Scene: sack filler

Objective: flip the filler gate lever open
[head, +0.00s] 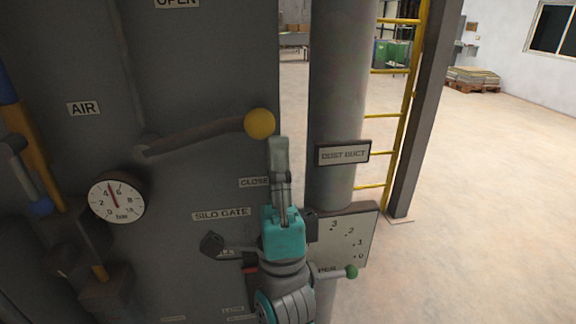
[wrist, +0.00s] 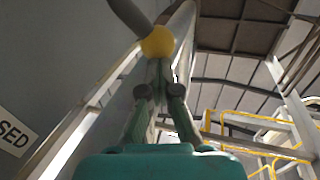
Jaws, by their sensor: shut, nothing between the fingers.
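The gate lever (head: 200,132) is a dark arm on the grey panel, running right and slightly up from its pivot to a yellow ball knob (head: 259,123). The OPEN label (head: 177,3) is high above it. The partly hidden CLOSED label (head: 254,182) is below the knob, over the SILO GATE label (head: 221,214). My gripper (head: 278,142) is shut and empty, pointing up, with its tips just below and right of the knob. In the wrist view the knob (wrist: 157,41) is just beyond the fingertips (wrist: 159,66); I cannot tell whether they touch.
A pressure gauge (head: 117,198) and a black handle (head: 212,244) are on the panel at left. The dust duct (head: 343,90) stands close to the right of my gripper, with a numbered damper plate (head: 355,230) and a green-knobbed lever (head: 351,272). Open floor lies farther right.

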